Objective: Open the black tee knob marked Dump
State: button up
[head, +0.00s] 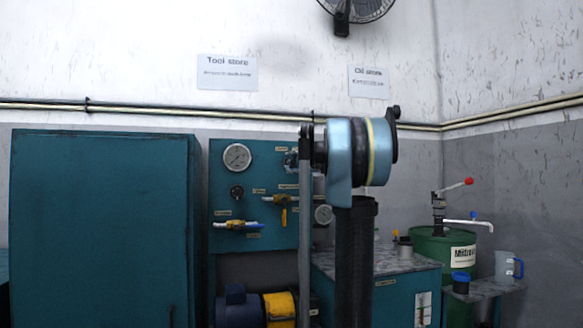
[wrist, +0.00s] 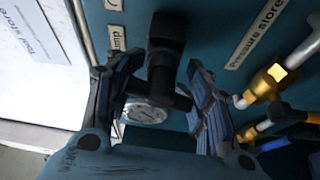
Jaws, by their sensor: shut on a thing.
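The black tee knob (wrist: 165,66) is in the middle of the wrist view, standing out from the teal panel. A small label reading "dump" (wrist: 117,38) is on the panel beside it. My gripper (wrist: 162,70) has one finger on each side of the knob, and its jaws are shut on the knob's crossbar. In the head view my wrist stands in front of the panel's right side (head: 225,180) and hides most of the gripper and the knob.
A gauge (wrist: 145,111) shows behind the knob. A brass valve (wrist: 268,80) and a "Pressure store" label (wrist: 256,34) are to the right. In the head view a teal cabinet (head: 100,230) stands left, a bench (head: 400,262) and green drum (head: 430,248) right.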

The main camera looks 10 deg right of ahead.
jog(key=shift+n+g+h, duration=0.4)
jog(key=shift+n+g, duration=0.2)
jog(key=shift+n, duration=1.2)
jog(key=shift+a, duration=0.1)
jog(key=o, duration=1.1)
jog(key=shift+s, duration=0.15)
jog(key=v, duration=1.1)
jog(key=shift+s+d+r, duration=0.15)
jog(key=shift+s+d, duration=0.1)
jog(key=shift+s, duration=0.05)
